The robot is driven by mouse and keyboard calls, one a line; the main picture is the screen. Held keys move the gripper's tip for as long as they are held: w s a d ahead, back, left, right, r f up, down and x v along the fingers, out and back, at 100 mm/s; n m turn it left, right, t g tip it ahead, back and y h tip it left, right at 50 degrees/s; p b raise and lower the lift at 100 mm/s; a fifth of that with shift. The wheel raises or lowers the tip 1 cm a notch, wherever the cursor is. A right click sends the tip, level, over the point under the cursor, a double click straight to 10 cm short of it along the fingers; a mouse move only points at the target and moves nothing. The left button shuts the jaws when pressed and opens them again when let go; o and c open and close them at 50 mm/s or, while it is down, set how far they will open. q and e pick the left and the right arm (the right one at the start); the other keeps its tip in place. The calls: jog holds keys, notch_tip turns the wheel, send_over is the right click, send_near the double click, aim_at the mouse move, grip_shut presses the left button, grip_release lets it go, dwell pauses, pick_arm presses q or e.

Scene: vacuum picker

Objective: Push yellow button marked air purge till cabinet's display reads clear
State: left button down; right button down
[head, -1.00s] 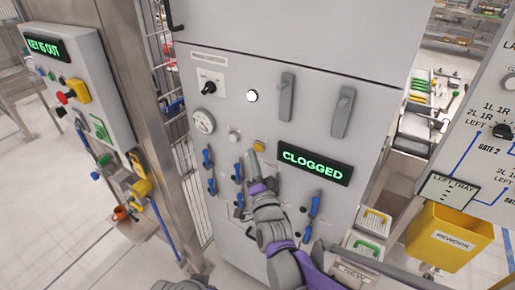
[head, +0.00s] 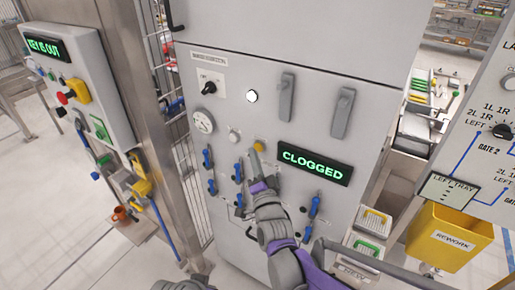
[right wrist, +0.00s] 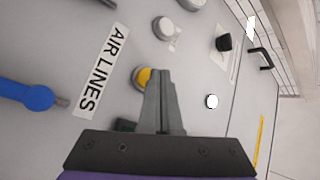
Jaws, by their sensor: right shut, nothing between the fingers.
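The yellow button (head: 259,146) is on the grey cabinet front (head: 300,215), just left of the display (head: 315,163), which reads CLOGGED in green. My right gripper (head: 254,153) is shut and empty, with its fingertips at the button's lower left in the head view. In the right wrist view the shut fingertips (right wrist: 162,77) overlap one side of the yellow button (right wrist: 143,77) and hide part of it. I cannot tell whether they touch it.
Blue-handled valves (head: 238,172) sit below the button, and a gauge (head: 202,122) and a white knob (head: 234,137) are to its left. Two grey handles (head: 286,97) are above. A panel reading KEY IS OUT (head: 46,48) stands at left, a yellow REWORK bin (head: 448,238) at right.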

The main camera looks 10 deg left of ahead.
jog(key=shift+w+d, duration=0.2)
jog(key=shift+w, duration=0.35)
dwell(0.5)
jog(key=shift+s, duration=0.1)
jog(key=shift+s+a, duration=0.25)
jog(key=shift+s, duration=0.4)
jog(key=shift+s, duration=0.1)
jog(key=shift+s+a+b, duration=0.2)
jog(key=shift+s+a, duration=0.1)
jog(key=shift+s, duration=0.45)
jog(key=shift+s+a+b, duration=0.2)
jog(key=shift+s+a, duration=0.05)
jog(key=shift+s, duration=0.55)
jog(key=shift+s+a+b, duration=0.2)
jog(key=shift+s+a, duration=0.1)
jog(key=shift+s, duration=0.45)
